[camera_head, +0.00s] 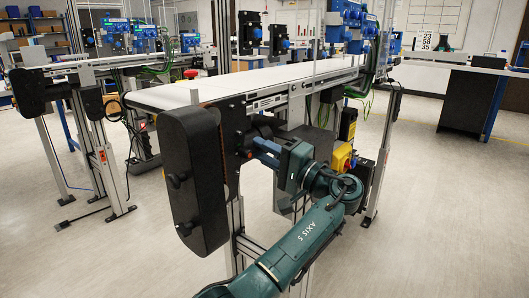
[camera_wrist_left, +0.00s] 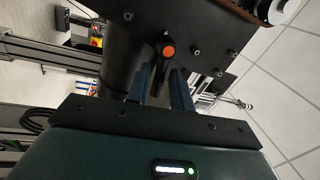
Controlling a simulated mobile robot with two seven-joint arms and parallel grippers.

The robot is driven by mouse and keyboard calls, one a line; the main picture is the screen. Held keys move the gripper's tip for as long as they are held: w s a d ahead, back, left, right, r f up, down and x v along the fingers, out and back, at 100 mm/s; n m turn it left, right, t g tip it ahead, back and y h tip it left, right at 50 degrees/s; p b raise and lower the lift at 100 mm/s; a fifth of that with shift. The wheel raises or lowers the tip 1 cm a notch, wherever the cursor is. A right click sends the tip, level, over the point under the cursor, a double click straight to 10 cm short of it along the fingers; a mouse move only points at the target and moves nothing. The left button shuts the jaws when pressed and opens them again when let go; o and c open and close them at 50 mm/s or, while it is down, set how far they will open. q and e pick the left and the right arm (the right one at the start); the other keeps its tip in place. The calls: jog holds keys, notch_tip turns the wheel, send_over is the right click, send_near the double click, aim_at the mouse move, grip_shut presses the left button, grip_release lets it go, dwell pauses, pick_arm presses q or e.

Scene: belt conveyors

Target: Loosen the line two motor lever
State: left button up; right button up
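The motor lever (camera_wrist_left: 167,54), black with an orange round cap, sits on a dark plate in the left wrist view. My left gripper (camera_wrist_left: 164,80) points at it with two blue fingers that stand apart, one to each side of the lever's lower part. I see no clear contact between fingers and lever. In the head view my left gripper (camera_head: 256,149) reaches in under the near conveyor's side, next to its dark drive housing. The lever cannot be made out there. My right gripper is not in view.
The near conveyor (camera_head: 222,88) has a white belt and a large black end cover (camera_head: 190,180) left of my gripper. A yellow switch box (camera_head: 342,157) hangs close to the right of my wrist. Another conveyor (camera_head: 80,64) stands at the left. Floor is clear at the right.

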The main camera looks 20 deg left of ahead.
pick_arm(q)
jog(key=shift+o, duration=1.2)
jog(key=shift+d+f, duration=0.1)
jog(key=shift+d, duration=0.05)
jog(key=b+v, duration=0.3)
jog(key=v, duration=1)
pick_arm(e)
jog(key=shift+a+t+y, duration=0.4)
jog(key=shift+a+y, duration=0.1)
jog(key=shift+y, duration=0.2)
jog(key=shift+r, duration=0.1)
